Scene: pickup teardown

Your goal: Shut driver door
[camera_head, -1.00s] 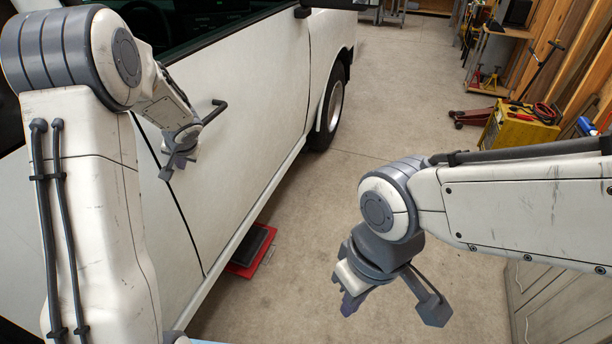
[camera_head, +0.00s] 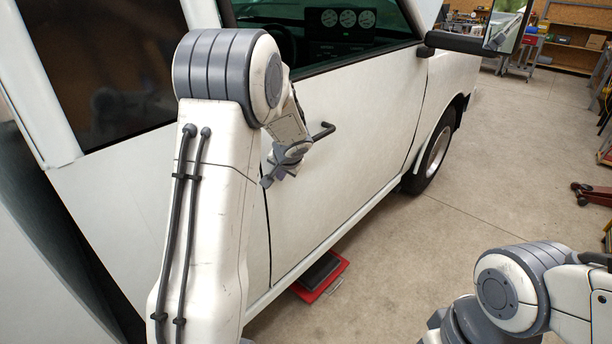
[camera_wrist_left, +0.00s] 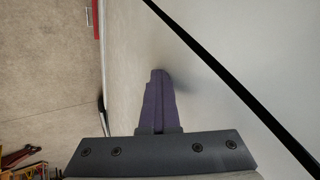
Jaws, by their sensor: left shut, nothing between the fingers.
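The white driver door (camera_head: 345,160) fills the middle of the head view, with a dark handle (camera_head: 322,131) near its rear edge. A thin dark seam runs down that edge, and the door looks about flush with the body; I cannot tell whether it is latched. My left gripper (camera_head: 270,178) is beside the rear part of the door, just left of and below the handle. In the left wrist view its purple fingers (camera_wrist_left: 158,98) are shut and empty close to the white panel, left of the diagonal black seam (camera_wrist_left: 225,75). Contact is unclear. My right gripper is below the picture.
A side mirror (camera_head: 505,30) sticks out at the upper right. A red and black item (camera_head: 320,277) lies on the floor beside the door sill. The front wheel (camera_head: 435,155) stands beyond the door. Open concrete floor (camera_head: 480,210) lies to the right. A red jack (camera_head: 590,194) is at the right edge.

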